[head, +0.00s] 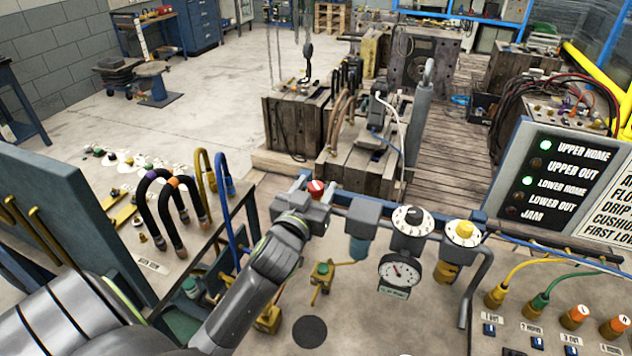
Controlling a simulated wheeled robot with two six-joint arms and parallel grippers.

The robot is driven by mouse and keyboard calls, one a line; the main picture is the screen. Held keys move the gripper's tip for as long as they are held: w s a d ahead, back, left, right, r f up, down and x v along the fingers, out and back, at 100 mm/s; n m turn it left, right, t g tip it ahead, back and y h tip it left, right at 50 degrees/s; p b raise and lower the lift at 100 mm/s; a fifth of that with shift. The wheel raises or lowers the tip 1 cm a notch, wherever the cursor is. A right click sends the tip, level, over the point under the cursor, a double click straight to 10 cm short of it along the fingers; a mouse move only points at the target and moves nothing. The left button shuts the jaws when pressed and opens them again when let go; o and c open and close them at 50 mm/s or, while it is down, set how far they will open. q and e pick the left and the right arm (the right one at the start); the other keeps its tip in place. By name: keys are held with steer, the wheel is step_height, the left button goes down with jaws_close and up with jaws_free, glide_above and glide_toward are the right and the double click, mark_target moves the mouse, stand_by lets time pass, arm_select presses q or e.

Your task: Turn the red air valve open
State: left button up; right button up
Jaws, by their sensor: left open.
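The red air valve (316,187) is a small red knob with a pale mark on top, on the grey air-line assembly in the middle of the head view. My left arm comes in from the lower left, and my left gripper (308,200) is at the valve, with its fingers close around or beside the knob. The gripper is open; whether a finger touches the knob I cannot tell. The gripper partly hides the valve's body. My right gripper is not in view.
Right of the valve on the same rail are a grey filter unit (361,220), a black dial (413,219), a pressure gauge (398,273) and a yellow knob (464,230). A panel with hose loops (165,205) stands left. A status board (570,185) stands right.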

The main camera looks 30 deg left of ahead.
arm_select(q)
steer(key=shift+w+a, duration=0.15)
steer(key=shift+w, duration=0.3)
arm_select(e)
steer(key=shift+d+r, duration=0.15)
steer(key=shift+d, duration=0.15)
arm_select(q)
steer(key=c, duration=0.9)
steer(key=shift+c, duration=0.2)
steer(key=n+g+y+b, duration=0.1)
steer(key=n+y+b, duration=0.1)
steer(key=y, duration=0.1)
steer(key=shift+f, duration=0.2)
steer(key=n+g+y+b, duration=0.3)
steer(key=n+y+b, duration=0.1)
steer(key=y+b, duration=0.1)
steer(key=shift+g+y, duration=0.3)
steer(key=shift+g, duration=0.1)
steer(key=shift+r+n+g+y+b, duration=0.15)
steer(key=shift+n+g+y+b, duration=1.05)
steer(key=shift+n+g+b, duration=0.4)
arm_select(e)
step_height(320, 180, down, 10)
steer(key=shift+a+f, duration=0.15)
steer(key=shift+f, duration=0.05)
